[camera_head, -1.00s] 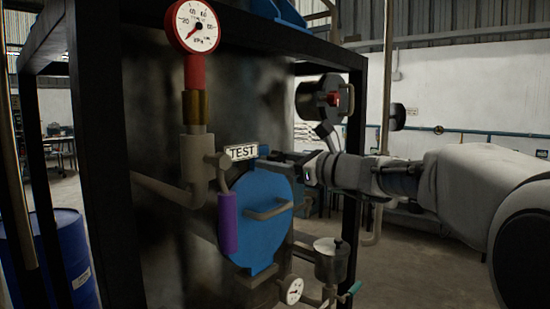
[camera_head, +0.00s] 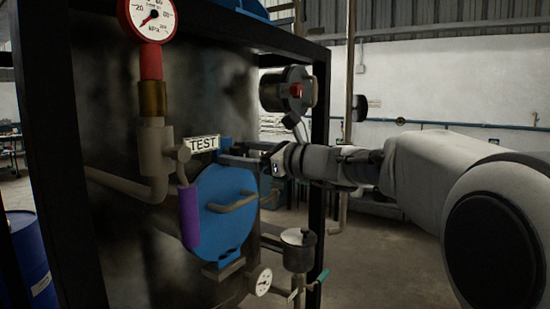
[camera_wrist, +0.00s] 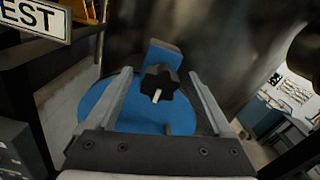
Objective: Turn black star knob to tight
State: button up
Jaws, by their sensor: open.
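The black star knob (camera_wrist: 160,84) shows in the wrist view, with a pale pointer mark on it. It sits at the blue block on the upper edge of the round blue cover (camera_wrist: 96,104). My gripper (camera_wrist: 160,73) is open, with one finger on each side of the knob and gaps visible between. In the head view the blue cover (camera_head: 226,222) stands at the centre left, and my gripper (camera_head: 230,156) reaches its top from the right. The knob cannot be made out there. Whether the fingers reach the knob's depth is unclear.
A TEST sign (camera_head: 203,143), a purple-sleeved lever (camera_head: 189,216) and a red gauge (camera_head: 150,16) stand left of the cover. A curved handle (camera_head: 232,201) crosses its front. A black frame post (camera_head: 319,150) stands behind my arm. A small gauge (camera_head: 260,281) sits below.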

jog(key=b+v, duration=0.1)
jog(key=v, duration=1.5)
jog(key=shift+s+b, duration=0.15)
jog(key=shift+b, duration=0.2)
jog(key=shift+d, duration=0.15)
jog(key=s+a+f+n+g+h, duration=0.3)
jog(key=s+f+n, duration=0.3)
jog(key=s+f, duration=0.15)
jog(key=s+a+f+n+g+h, duration=0.2)
jog(key=s+a+f+n+h, duration=0.25)
jog(key=f, duration=0.45)
jog(key=s+d+f+n+h, duration=0.6)
jog(key=s+d+f+n, duration=0.4)
jog(key=s+n, duration=0.1)
jog(key=shift+n+h, duration=0.35)
jog(key=shift+n, duration=0.3)
